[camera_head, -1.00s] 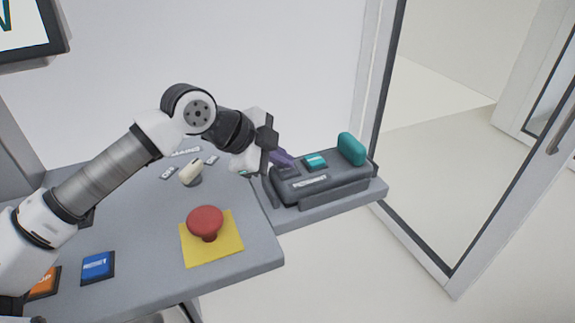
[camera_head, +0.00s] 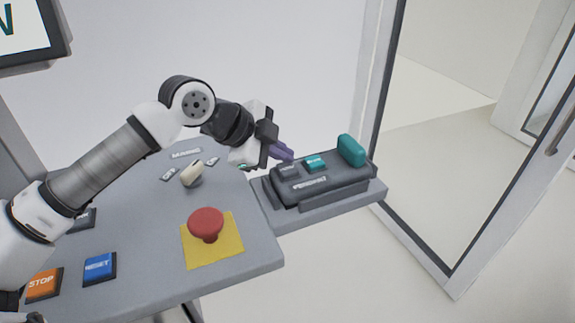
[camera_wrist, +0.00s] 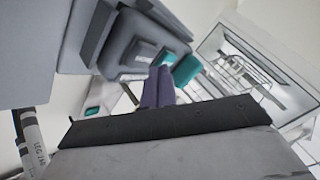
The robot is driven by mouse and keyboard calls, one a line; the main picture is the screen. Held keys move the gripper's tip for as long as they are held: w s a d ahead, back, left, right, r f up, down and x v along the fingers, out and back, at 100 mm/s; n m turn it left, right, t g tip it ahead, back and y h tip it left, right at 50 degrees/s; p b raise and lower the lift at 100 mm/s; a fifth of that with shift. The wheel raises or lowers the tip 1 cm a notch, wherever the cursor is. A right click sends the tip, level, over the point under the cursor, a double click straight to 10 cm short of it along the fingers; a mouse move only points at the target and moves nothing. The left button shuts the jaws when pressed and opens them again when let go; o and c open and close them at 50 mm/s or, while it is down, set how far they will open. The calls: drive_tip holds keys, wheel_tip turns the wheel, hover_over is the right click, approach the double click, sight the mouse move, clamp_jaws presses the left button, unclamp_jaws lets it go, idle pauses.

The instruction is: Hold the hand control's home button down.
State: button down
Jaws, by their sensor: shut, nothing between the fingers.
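The hand control (camera_head: 335,182) is a dark grey box lying on a shelf at the table's right side, with a label that seems to read PENDANT. On its top are a dark grey button (camera_head: 288,171), a small teal button (camera_head: 314,162) and a larger teal block (camera_head: 351,150). The button labels are too small to read, so I cannot tell which is home. My gripper (camera_head: 284,154) has its purple fingers shut and empty, just above and behind the dark grey button; contact does not show. In the wrist view the fingers (camera_wrist: 158,88) point toward the control's buttons.
A red mushroom button (camera_head: 206,223) stands on a yellow plate (camera_head: 226,250) on the grey table. A cream lever (camera_head: 191,173) stands behind it. Blue RESET (camera_head: 99,268) and orange STOP (camera_head: 43,284) buttons are at the front left. A glass door (camera_head: 460,150) is at right.

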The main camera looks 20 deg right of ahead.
sight(282, 170)
drive_tip(key=shift+r, duration=0.1)
drive_tip(key=shift+r+p, duration=1.25)
drive_tip(key=shift+r, duration=1.2)
